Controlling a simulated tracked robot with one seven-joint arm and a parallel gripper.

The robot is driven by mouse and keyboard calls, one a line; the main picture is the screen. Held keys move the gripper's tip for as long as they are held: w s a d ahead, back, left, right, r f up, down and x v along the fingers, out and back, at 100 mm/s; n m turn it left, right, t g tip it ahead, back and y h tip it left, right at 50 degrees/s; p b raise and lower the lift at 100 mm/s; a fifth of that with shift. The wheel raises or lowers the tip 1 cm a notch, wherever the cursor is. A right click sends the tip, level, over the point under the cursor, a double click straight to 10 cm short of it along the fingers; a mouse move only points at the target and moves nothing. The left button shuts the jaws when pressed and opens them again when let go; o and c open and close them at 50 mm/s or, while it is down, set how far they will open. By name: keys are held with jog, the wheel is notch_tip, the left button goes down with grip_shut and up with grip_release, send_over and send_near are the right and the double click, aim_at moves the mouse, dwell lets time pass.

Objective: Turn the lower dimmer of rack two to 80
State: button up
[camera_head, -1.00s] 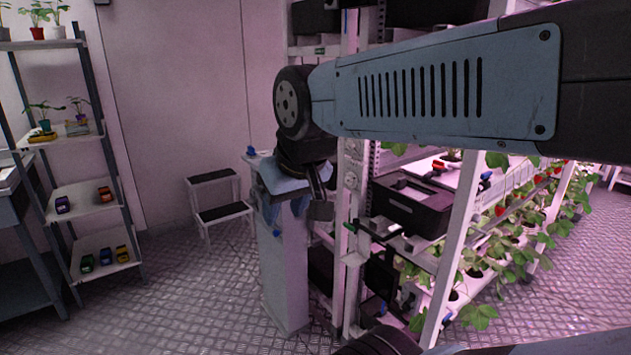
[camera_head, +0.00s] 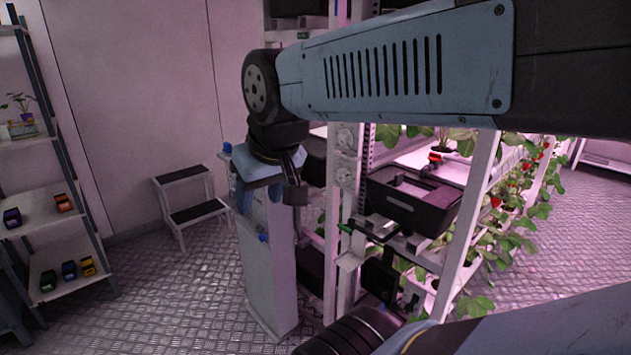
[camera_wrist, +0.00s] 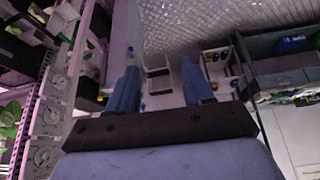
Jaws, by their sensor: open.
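Two round white dimmer dials are mounted one above the other on the white rack post, an upper dial (camera_head: 345,137) and a lower dial (camera_head: 344,176). Their settings are too small to read, and I cannot tell the rack's number. In the wrist view several dial plates run down the left side, one of them a dial plate (camera_wrist: 48,117). My gripper (camera_head: 259,194) hangs left of the post, pointing down, apart from the dials. In the wrist view its blue fingers (camera_wrist: 160,88) are wide apart with nothing between them.
A tall white cabinet (camera_head: 268,270) stands below and behind my gripper. A black crate (camera_head: 412,200) sits on the rack right of the dials, with strawberry plants beyond. A step stool (camera_head: 190,205) and a shelf (camera_head: 50,205) stand left. Open metal floor lies between.

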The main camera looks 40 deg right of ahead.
jog(key=shift+o, duration=0.4)
jog(key=w+d+f+n+g+h, duration=0.4)
jog(key=w+d+f+g, duration=0.1)
jog(key=d, duration=0.5)
jog(key=shift+w+d+f+h, duration=0.25)
jog(key=shift+w+f+h, duration=0.2)
jog(key=shift+f, duration=0.45)
jog(key=n+h, duration=1.3)
jog(key=n, duration=0.3)
send_near(339, 179)
jog(key=d, duration=0.8)
jog(key=shift+w+d, duration=0.1)
jog(key=shift+d, duration=0.05)
jog(key=c, duration=1.1)
jog(key=shift+o, duration=0.2)
jog(key=shift+m, duration=2.5)
